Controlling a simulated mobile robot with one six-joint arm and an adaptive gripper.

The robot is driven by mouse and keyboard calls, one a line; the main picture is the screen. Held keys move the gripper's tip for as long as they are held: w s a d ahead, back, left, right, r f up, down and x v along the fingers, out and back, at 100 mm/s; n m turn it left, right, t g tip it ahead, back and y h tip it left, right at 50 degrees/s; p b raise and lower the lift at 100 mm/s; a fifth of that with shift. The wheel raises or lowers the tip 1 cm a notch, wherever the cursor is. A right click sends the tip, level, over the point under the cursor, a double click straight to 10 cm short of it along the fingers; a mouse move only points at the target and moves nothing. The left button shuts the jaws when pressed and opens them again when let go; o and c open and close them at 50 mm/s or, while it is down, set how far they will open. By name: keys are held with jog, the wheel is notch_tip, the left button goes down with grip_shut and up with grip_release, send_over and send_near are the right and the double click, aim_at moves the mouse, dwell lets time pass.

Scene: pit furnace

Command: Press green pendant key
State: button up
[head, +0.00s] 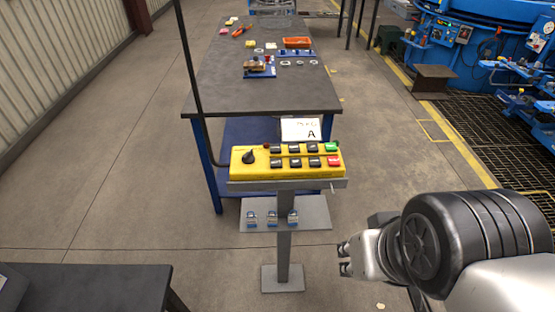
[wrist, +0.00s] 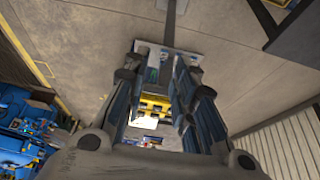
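The yellow pendant box (head: 240,172) sits on a grey post in the middle of the head view. Its green key (head: 332,147) is at the right end of the upper row, above a red key (head: 333,161). Several black keys and a black rotary knob (head: 250,157) fill the rest of the face. My gripper (head: 344,259) is below and to the right of the pendant, apart from it, with fingers spread and empty. In the wrist view the yellow pendant (wrist: 155,102) shows between the fingers of my gripper (wrist: 162,58); the green key cannot be made out there.
A grey shelf (head: 317,213) with several small padlock-like items is on the post below the pendant. A dark workbench (head: 220,92) with small parts stands behind. A black cable (head: 189,70) rises at the pendant's left. A dark table (head: 90,290) is at lower left. Floor around the post is clear.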

grip_shut()
dwell(1.3)
